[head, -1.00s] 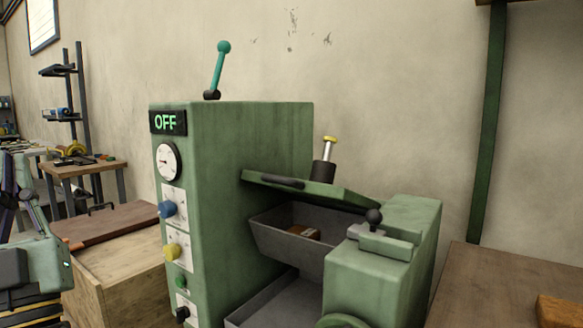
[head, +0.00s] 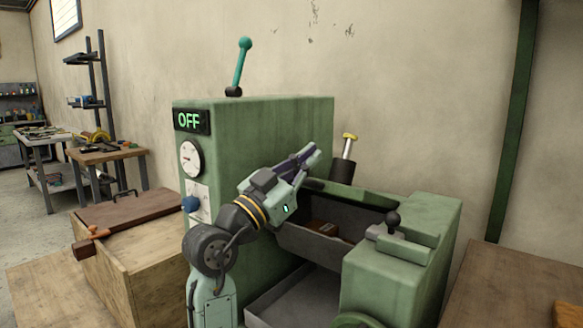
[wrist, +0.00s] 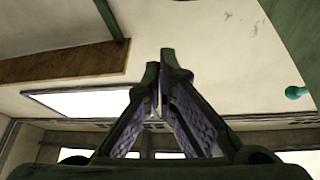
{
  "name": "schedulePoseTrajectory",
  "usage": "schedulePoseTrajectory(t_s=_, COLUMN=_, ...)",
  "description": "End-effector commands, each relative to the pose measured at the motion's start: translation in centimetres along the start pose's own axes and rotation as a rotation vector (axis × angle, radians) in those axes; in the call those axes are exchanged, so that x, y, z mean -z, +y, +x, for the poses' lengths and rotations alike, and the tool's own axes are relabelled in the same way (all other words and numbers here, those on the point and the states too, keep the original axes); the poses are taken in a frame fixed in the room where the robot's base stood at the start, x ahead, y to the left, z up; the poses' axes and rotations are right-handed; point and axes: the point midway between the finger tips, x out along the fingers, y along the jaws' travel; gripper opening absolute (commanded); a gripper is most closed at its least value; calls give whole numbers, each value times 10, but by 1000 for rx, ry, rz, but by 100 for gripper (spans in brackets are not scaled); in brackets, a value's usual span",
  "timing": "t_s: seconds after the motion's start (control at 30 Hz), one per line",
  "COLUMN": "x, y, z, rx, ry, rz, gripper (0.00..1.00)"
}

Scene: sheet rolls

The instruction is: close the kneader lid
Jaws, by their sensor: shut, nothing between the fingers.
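The kneader (head: 265,130) is a green machine with an OFF sign and a grey trough (head: 305,243). Its green lid (head: 372,196) is above the trough, standing open; the trough's inside shows below it. My arm hides the lid's left part and its dark handle. My gripper (head: 314,150) is shut and empty, pointing up and right in front of the kneader body, at the lid's left side. I cannot tell whether it touches the lid. In the wrist view the fingertips (wrist: 162,75) are together, with no lid visible between them.
A dark cylinder with a yellow cap (head: 343,168) stands by the lid. A teal-knobbed lever (head: 242,65) rises from the kneader top. A black-knobbed block (head: 390,232) is to the right. A brown block (head: 323,228) lies in the trough. A wooden chest (head: 140,255) stands left.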

Motion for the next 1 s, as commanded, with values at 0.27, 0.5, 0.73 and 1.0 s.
schedulePoseTrajectory(t_s=0.27, x=-20, y=-1, z=8, rx=3, ry=-1, rz=-3, gripper=0)
schedulePoseTrajectory(t_s=0.5, x=-31, y=0, z=-2, rx=2, ry=1, rz=-1, gripper=0)
schedulePoseTrajectory(t_s=0.73, x=-31, y=0, z=-2, rx=2, ry=2, rz=0, gripper=0)
schedulePoseTrajectory(t_s=1.0, x=-44, y=3, z=-12, rx=4, ry=26, rz=2, gripper=0)
